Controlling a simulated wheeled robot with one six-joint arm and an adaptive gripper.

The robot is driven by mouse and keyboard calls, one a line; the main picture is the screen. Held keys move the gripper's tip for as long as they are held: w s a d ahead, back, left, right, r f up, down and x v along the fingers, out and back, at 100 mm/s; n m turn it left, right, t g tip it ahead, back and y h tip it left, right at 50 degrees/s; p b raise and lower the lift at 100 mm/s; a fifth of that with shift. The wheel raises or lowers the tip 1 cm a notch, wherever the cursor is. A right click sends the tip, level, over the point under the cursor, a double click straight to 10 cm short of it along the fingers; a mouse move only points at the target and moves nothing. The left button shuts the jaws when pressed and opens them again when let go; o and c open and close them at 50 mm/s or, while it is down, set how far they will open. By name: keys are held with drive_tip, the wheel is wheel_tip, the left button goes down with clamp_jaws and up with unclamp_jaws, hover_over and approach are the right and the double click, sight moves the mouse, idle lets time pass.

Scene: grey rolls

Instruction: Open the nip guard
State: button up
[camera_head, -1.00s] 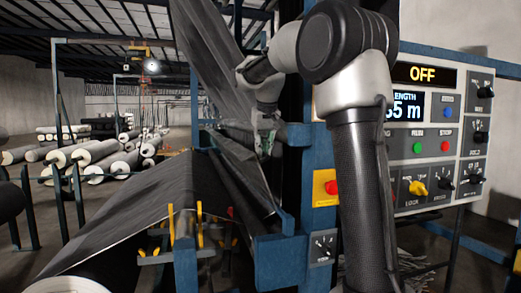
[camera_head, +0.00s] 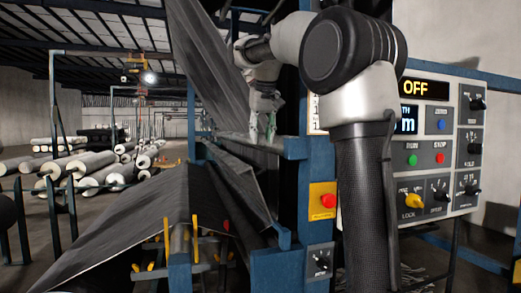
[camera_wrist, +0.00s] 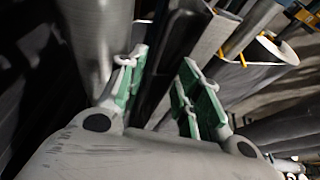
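My gripper (camera_head: 263,124) is small and partly turned away in the head view, beside the dark web and just above a grey horizontal bar (camera_head: 250,143) on the blue machine frame. This bar may be the nip guard; I cannot tell for sure. In the wrist view my gripper (camera_wrist: 163,66) is open, its green-padded fingers apart on either side of a dark strip. A light-grey flat bar (camera_wrist: 214,36) lies just beyond the right finger. I cannot tell whether either finger touches anything.
The control panel (camera_head: 468,150) reads OFF and stands right of my arm. A red button on a yellow plate (camera_head: 323,201) sits on the blue post. A dark sloping web (camera_head: 130,232) fills the near left. Several rolls (camera_head: 90,165) lie on the floor far left.

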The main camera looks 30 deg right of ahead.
drive_tip(key=shift+v, duration=0.9)
